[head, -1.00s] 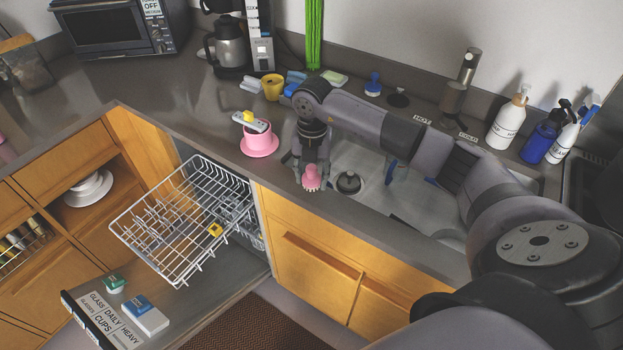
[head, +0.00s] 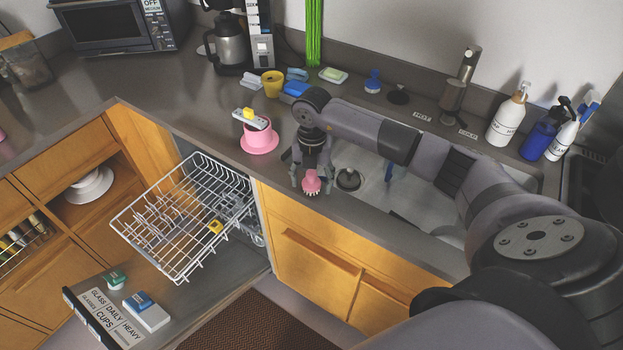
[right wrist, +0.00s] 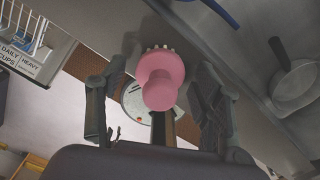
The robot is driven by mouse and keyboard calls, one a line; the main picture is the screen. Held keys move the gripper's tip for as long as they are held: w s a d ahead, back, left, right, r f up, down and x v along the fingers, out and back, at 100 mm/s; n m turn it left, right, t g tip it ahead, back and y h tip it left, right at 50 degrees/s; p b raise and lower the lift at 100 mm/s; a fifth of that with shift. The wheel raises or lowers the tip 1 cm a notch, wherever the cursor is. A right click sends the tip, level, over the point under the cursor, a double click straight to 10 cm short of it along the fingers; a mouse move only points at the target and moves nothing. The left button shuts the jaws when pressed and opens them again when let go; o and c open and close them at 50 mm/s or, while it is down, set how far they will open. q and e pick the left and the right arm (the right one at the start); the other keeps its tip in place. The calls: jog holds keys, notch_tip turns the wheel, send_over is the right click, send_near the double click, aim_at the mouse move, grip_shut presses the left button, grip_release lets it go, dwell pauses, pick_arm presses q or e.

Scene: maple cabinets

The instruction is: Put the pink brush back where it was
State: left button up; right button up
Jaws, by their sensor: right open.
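The pink brush (head: 311,184) has a round knob handle and pale bristles. It stands at the front edge of the sink, on the narrow counter strip. My right gripper (head: 312,182) is over it, with its open fingers on either side of the brush. In the right wrist view the brush (right wrist: 160,78) sits between the spread fingers (right wrist: 160,100), with gaps to both, knob towards the palm and bristles away. My left gripper is not in view.
A pink cup and saucer (head: 259,138) stand to the left. A blue brush (head: 373,80) stands behind the sink. The dishwasher rack (head: 180,220) is pulled out below.

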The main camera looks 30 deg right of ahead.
aim_at(312, 173)
jog(key=shift+r, duration=0.3)
jog(key=shift+w+r, duration=0.1)
jog(key=shift+r, duration=0.2)
notch_tip(312, 173, up, 10)
jog(key=b, duration=0.3)
jog(key=shift+r, duration=0.2)
jog(key=shift+d+r, duration=0.1)
jog(key=shift+r, duration=0.3)
